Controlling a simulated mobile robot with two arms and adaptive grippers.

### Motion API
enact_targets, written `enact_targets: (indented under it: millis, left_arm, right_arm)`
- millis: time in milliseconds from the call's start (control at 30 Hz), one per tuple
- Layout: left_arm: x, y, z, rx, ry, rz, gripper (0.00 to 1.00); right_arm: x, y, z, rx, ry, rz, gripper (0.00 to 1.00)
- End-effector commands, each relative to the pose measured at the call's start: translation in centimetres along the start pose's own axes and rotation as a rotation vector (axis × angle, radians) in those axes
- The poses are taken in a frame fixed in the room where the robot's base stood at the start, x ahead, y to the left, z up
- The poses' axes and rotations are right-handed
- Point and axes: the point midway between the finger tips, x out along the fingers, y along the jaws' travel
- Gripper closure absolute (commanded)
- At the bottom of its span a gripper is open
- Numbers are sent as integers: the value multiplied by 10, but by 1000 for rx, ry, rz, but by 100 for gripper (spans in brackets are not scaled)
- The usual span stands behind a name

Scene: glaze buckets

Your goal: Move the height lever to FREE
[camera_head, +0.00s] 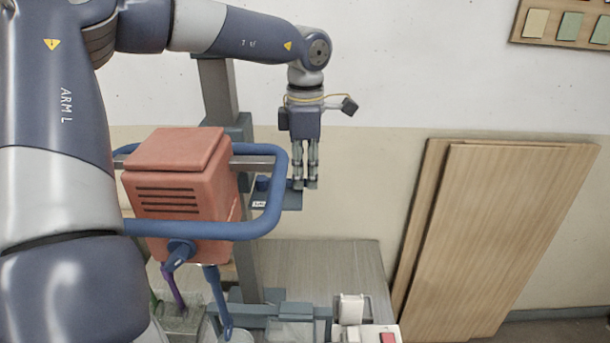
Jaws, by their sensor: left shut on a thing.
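My left gripper (306,184) points straight down from the arm, to the right of the grey column. Its fingers are shut on the height lever, which is mostly hidden between the fingertips. A small blue plate (291,203) sticks out from the column just below and behind the fingertips. It bears a small white label (259,204) too small to read. The mixer's red-orange motor housing (170,180) hangs on the column, with a blue tubular guard handle (215,230) around it. My right gripper is not in view.
The grey column (218,90) rises behind the housing. A white switch box with a red button (388,338) stands at the bottom. Wooden boards (500,235) lean against the wall at right.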

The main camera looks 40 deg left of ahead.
Motion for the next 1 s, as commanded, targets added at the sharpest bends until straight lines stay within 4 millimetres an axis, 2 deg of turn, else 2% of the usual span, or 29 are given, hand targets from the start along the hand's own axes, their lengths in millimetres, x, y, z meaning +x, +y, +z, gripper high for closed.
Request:
enact_targets:
  millis: [33,100,400,533,667,1000]
  left_arm:
    - [-2,2,0,-5,-2,6,82]
    - [-2,2,0,-4,-2,6,67]
    - [-1,1,0,-2,-2,3,67]
    - [-8,1,0,-2,-2,4,67]
    - [-29,1,1,-2,-4,7,67]
    - [-98,2,0,-3,-2,7,67]
  right_arm:
    - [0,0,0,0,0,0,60]
    - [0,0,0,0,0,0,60]
    - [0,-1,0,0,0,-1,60]
    - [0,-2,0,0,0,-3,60]
    - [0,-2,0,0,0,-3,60]
    - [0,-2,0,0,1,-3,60]
